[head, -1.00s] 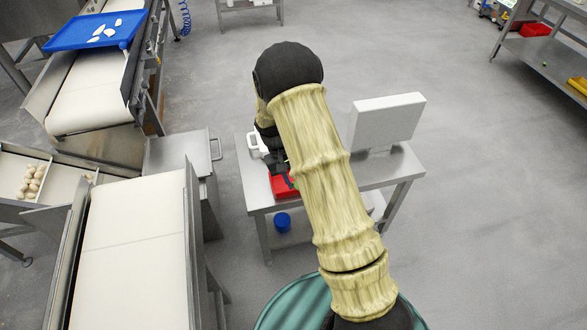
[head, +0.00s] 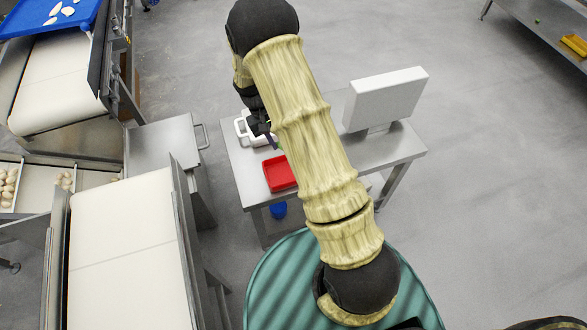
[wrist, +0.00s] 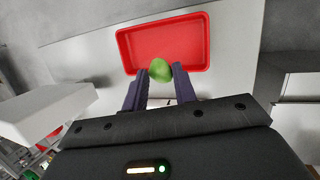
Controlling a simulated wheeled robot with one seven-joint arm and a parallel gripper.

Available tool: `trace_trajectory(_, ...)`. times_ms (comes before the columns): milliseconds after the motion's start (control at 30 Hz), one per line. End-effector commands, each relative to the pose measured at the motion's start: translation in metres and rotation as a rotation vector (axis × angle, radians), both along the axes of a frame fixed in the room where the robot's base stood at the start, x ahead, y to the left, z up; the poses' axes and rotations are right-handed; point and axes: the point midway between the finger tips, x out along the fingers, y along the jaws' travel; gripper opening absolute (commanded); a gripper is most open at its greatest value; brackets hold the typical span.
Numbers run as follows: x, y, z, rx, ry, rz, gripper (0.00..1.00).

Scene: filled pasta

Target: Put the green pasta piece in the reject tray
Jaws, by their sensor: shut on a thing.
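The green pasta piece (wrist: 160,69) sits between the two fingertips of my gripper (wrist: 160,77) in the wrist view, and the fingers are shut on it. The red reject tray (wrist: 160,38) lies just beyond the fingertips, and the piece overlaps its near rim in that picture. The tray looks empty. In the head view my gripper (head: 268,133) is beyond the far edge of the red tray (head: 281,174), above the table.
The tray stands on a small metal table (head: 245,165). A white handled object (head: 242,128) is close to my gripper. A white box-shaped screen (head: 388,98) stands at the table's right. Conveyors (head: 125,250) and a metal cabinet (head: 165,145) are at the left.

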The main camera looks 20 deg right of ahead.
Motion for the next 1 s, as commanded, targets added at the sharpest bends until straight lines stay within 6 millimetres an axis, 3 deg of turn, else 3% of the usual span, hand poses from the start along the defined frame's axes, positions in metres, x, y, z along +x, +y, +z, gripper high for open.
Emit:
trace_trajectory(200, -0.003, 0.0, -0.003, -0.008, 0.001, -0.05, 0.0)
trace_trajectory(367, -0.017, 0.001, -0.013, -0.044, 0.006, -0.274, 0.0)
trace_trajectory(700, -0.048, 0.012, -0.031, -0.168, 0.107, -1.181, 0.0)
trace_trajectory(1000, -0.05, 0.014, -0.032, -0.214, 0.361, -2.114, 0.0)
